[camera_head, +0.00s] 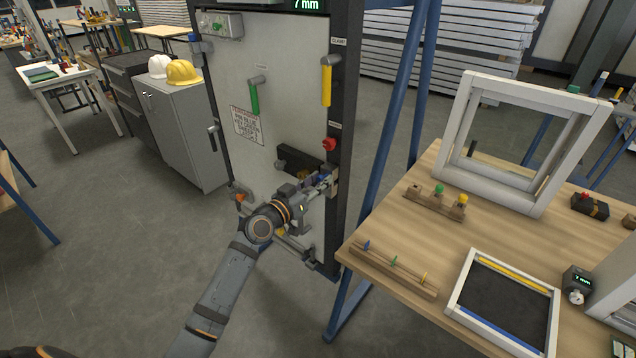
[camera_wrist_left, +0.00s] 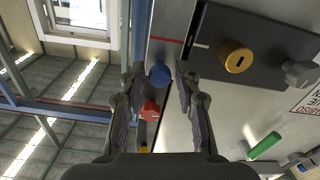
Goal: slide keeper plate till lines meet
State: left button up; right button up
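A blue knob (camera_wrist_left: 159,74) stands at the door's edge, beside a pale metal strip with a red line (camera_wrist_left: 166,40). Whether the strip is the keeper plate I cannot tell. A dark lock case (camera_wrist_left: 268,45) with a brass cylinder (camera_wrist_left: 236,57) and a short white line (camera_wrist_left: 201,45) sits beside it; the red and white lines look slightly offset. My left gripper (camera_wrist_left: 160,80) has its fingers apart on either side of the knob, with small gaps showing. In the head view my left gripper (camera_head: 322,184) reaches the door edge and partly hides the lock case (camera_head: 297,160).
A wooden table (camera_head: 390,222) with a white window frame (camera_head: 462,120) is further right.

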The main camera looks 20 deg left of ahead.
pick_arm(q)
jog(key=shift+o, duration=0.7)
jog(key=shift+s+a+f, duration=0.1)
jog(key=shift+s+a, duration=0.05)
jog(key=shift+s, duration=0.15)
jog(key=v, duration=0.7)
